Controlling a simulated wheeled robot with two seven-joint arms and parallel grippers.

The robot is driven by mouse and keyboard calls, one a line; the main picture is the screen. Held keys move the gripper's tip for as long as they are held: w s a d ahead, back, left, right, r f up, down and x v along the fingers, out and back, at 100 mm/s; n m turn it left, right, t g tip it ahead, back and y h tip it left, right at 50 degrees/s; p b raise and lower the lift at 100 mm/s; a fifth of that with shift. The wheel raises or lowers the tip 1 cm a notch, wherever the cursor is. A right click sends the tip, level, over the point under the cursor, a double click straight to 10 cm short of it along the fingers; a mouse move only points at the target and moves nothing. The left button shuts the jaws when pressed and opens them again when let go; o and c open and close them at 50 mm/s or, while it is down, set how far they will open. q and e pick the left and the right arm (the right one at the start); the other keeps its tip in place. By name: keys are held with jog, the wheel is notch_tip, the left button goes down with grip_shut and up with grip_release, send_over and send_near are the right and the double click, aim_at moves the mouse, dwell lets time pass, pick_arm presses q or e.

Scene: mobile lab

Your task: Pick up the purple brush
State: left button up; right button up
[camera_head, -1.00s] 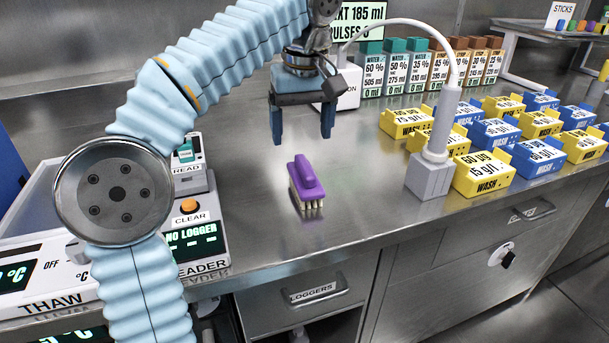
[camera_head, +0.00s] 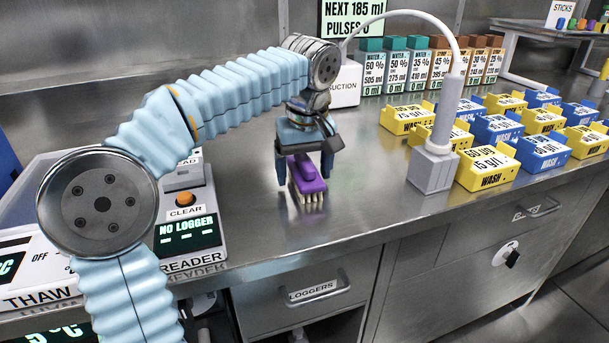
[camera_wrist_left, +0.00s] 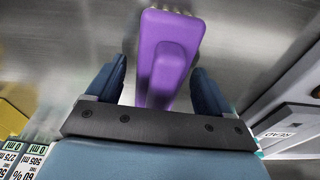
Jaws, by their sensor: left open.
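The purple brush (camera_head: 306,181) stands on the steel bench with its pale bristles down. In the left wrist view the brush (camera_wrist_left: 168,55) lies between the two fingers, with gaps on both sides. My left gripper (camera_head: 303,181) is open and lowered over the brush, one blue finger on each side of its handle. The fingers also show in the left wrist view (camera_wrist_left: 158,85). Part of the brush's handle is hidden behind the gripper. My right gripper is not in view.
A white device with a grey block (camera_head: 433,169) and a tall probe stands to the right. Several yellow and blue wash boxes (camera_head: 486,168) lie beyond it. The reader (camera_head: 187,234) is at the left. The bench's front edge runs close below the brush.

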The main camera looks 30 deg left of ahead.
aim_at(304, 156)
pick_arm(q)
jog(key=c, duration=1.1)
jog(key=shift+o, duration=0.2)
jog(key=shift+r, duration=0.1)
jog(key=shift+r, duration=0.3)
notch_tip(304, 156, up, 3)
jog(key=shift+p, duration=0.55)
jog(key=s+a+r, duration=0.5)
jog(key=s+r, duration=0.4)
jog(key=s, duration=0.4)
jog(key=shift+a, duration=0.2)
jog(key=shift+r, duration=0.1)
